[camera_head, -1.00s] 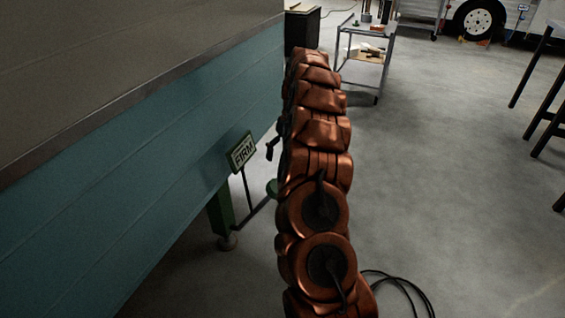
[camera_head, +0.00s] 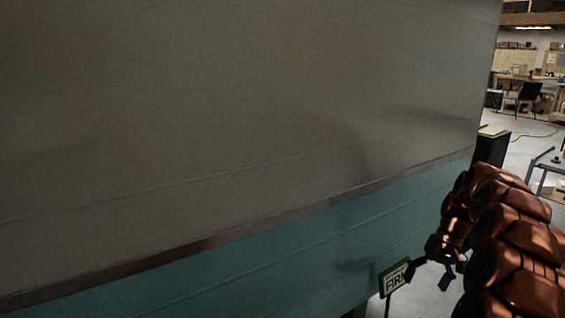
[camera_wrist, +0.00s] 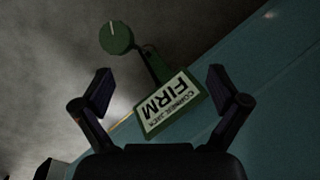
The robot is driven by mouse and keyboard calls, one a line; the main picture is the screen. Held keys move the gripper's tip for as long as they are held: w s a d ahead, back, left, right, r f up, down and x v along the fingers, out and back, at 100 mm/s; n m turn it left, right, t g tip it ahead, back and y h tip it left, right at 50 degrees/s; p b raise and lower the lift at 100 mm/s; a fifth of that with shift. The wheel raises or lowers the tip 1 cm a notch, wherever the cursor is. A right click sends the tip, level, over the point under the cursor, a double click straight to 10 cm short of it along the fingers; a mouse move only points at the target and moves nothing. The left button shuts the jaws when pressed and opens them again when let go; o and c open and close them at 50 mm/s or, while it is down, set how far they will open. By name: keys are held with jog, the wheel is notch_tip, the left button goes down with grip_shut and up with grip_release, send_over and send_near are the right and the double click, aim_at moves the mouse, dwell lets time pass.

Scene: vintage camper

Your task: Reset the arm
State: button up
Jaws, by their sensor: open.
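My gripper (camera_head: 436,274) is at the lower right of the head view, on the end of my copper-coloured arm, beside the blue lower side of the camper (camera_head: 290,255). In the wrist view my gripper (camera_wrist: 160,100) has its two dark fingers spread wide apart. Nothing is between them in their grip. A sign reading "FIRM" (camera_wrist: 172,108) shows beyond and between the fingers, with a green round part (camera_wrist: 116,38) above it.
The camper's beige upper wall (camera_head: 240,110) fills much of the head view. The sign also shows there (camera_head: 394,279), close to my gripper. A dark box (camera_head: 490,147) and a metal cart (camera_head: 550,165) stand at the right. Bare floor shows between them.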

jog(key=s+a+r+n+h+p, duration=0.1)
jog(key=s+a+r+p, duration=0.5)
jog(key=s+a+r, duration=0.4)
jog(key=s+a+r+n+p, duration=0.1)
jog(key=s+a+r+p, duration=0.5)
jog(key=r, duration=0.6)
jog(key=s+a+r+p, duration=0.1)
jog(key=s+r+p, duration=0.1)
jog(key=s+p, duration=0.2)
jog(key=s+a+r+m+h+p, duration=0.1)
jog(key=s+a+r+p, duration=0.1)
jog(key=s, duration=0.8)
jog(key=s+a+r+h+p, duration=0.1)
jog(key=s+r+p, duration=0.3)
jog(key=s+p, duration=0.2)
jog(key=shift+s+a+g+p, duration=0.15)
jog(key=shift+s+g+p, duration=0.2)
jog(key=shift+s, duration=0.55)
jog(key=shift+r, duration=0.1)
